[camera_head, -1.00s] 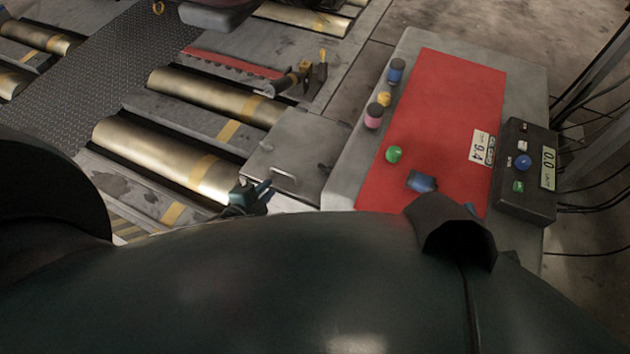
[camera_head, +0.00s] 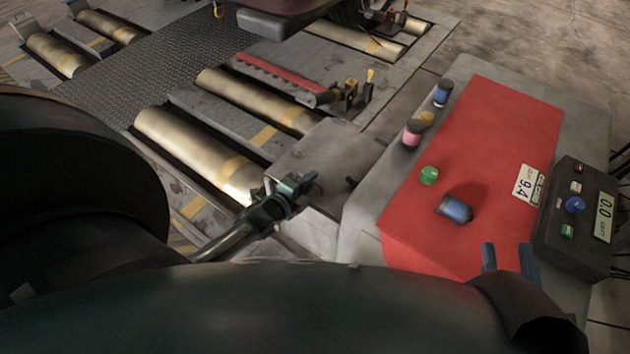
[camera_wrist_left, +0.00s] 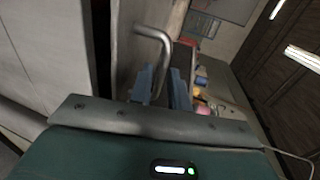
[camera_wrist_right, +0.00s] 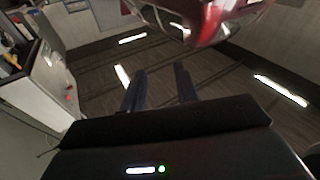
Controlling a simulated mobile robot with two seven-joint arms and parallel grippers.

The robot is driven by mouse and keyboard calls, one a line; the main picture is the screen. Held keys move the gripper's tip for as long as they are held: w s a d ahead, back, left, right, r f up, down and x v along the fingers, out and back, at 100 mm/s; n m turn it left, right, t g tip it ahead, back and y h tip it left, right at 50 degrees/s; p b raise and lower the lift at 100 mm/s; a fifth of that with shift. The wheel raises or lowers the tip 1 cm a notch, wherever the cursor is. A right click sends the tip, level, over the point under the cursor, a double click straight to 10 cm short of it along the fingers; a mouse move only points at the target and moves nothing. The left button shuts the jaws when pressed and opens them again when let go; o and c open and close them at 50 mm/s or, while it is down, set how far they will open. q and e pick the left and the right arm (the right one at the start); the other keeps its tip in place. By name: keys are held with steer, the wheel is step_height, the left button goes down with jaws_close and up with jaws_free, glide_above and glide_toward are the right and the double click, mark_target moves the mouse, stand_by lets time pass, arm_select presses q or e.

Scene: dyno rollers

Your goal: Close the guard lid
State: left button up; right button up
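The grey guard lid (camera_head: 325,150) is a flat metal panel beside the rollers, left of the red console top. My left gripper (camera_head: 303,183) is at its near edge and covers its handle in the head view. In the left wrist view, the bent metal handle (camera_wrist_left: 155,34) stands out from a grey panel and runs down between the spread fingers of my left gripper (camera_wrist_left: 163,75). Contact cannot be told. How far the lid is open is unclear. My right gripper (camera_head: 508,255) is open and empty over the console's near edge; its fingers (camera_wrist_right: 160,80) also show apart.
The red console top (camera_head: 480,150) carries several coloured knobs and a blue-ended cylinder (camera_head: 455,208). A dark control box (camera_head: 575,215) with a display stands at right. Brass rollers (camera_head: 195,150) lie at left. A vehicle part (camera_head: 285,12) shows at the top.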

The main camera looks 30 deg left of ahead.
arm_select(q)
steer(key=shift+b+x, duration=0.4)
steer(key=shift+x, duration=1.1)
steer(key=shift+c, duration=0.2)
jaws_close()
